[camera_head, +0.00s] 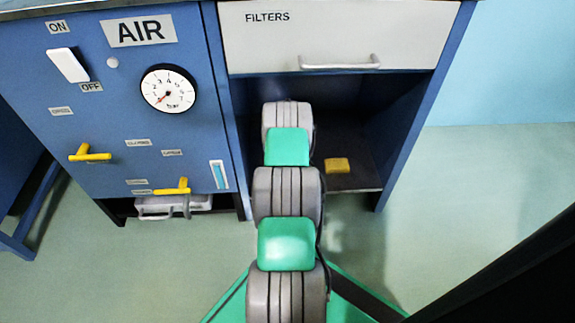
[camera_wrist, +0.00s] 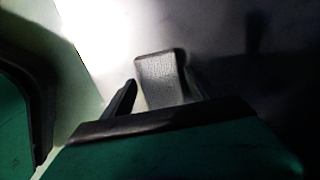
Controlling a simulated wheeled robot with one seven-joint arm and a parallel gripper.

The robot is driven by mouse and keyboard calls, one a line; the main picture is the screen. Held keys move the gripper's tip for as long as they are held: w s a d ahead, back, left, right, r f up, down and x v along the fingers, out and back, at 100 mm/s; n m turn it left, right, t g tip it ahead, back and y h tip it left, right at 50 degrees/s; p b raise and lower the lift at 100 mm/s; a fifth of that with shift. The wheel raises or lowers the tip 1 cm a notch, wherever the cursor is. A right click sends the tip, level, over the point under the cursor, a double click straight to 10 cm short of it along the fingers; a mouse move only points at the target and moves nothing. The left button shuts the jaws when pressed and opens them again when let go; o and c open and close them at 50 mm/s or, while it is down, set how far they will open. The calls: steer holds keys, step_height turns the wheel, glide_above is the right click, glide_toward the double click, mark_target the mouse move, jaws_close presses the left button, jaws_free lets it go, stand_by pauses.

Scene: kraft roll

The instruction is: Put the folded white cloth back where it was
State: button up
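The folded white cloth (camera_wrist: 160,78) shows in the wrist view as a small, pale, textured block. It sits between the two dark fingers of my gripper (camera_wrist: 160,80), lined up with them and reaching past their tips. The fingers stand apart, one on each side of it. Whether they press on it or leave a narrow gap, I cannot tell. In the head view my arm reaches into the dark open bay (camera_head: 352,105) under the FILTERS drawer. The arm hides my gripper and the cloth there.
A yellow block (camera_head: 338,165) lies on the bay's floor, right of my arm. The closed FILTERS drawer (camera_head: 340,35) is above the bay. The blue AIR panel (camera_head: 100,120) with yellow handles stands at left. The bay's side wall (camera_head: 412,125) bounds it at right.

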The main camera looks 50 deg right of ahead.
steer(key=shift+o, duration=0.6)
steer(key=shift+r+p, duration=0.35)
steer(key=shift+p, duration=0.15)
steer(key=r+p, duration=0.2)
steer(key=r, duration=0.1)
steer(key=r+p, duration=0.1)
steer(key=r, duration=0.3)
steer(key=shift+s+a+r+p, duration=0.1)
steer(key=shift+s+r+p, duration=0.1)
steer(key=shift+p, duration=0.2)
steer(key=shift+f, duration=0.1)
